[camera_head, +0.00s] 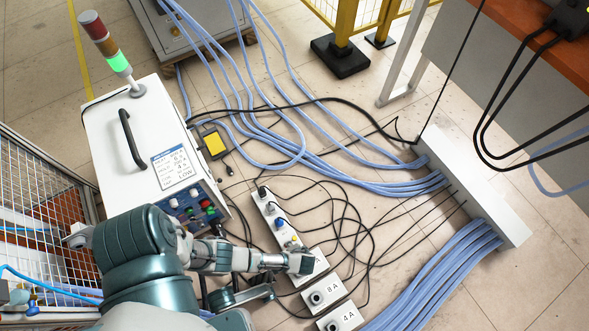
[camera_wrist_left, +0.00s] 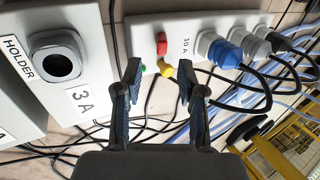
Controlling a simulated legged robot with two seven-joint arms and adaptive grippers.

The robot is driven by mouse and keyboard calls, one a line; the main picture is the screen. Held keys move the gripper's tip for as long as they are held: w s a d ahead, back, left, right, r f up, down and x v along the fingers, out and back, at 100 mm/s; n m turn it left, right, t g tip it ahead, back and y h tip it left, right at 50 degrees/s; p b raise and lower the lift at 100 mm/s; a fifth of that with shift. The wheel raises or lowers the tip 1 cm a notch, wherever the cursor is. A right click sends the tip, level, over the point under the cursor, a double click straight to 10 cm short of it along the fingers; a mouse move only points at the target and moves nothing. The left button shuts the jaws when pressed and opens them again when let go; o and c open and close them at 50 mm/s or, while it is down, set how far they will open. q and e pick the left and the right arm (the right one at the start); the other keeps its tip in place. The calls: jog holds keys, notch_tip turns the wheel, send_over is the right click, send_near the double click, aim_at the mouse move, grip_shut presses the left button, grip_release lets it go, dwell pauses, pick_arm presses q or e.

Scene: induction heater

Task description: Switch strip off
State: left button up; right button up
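The white power strip (camera_head: 268,208) lies on the floor, with several plugs in it. In the left wrist view the strip (camera_wrist_left: 140,30) shows a red switch (camera_wrist_left: 161,43), a green part (camera_wrist_left: 143,69) and a yellow part (camera_wrist_left: 166,69) near its left end, beside a "10 A" mark. My left gripper (camera_head: 303,263) is over the strip's near end and hides it in the head view. In the left wrist view my left gripper (camera_wrist_left: 158,80) is open and empty, its fingertips just below the red switch; contact cannot be judged. My right gripper cannot be made out clearly at the bottom of the head view.
A white heater cabinet (camera_head: 130,150) with a lit green lamp stands left. Black cables and blue hoses (camera_head: 330,165) cover the floor to the right. A wire fence (camera_head: 40,210) stands far left.

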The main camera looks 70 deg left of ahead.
pick_arm(q)
jog(key=v, duration=0.6)
dwell(0.3)
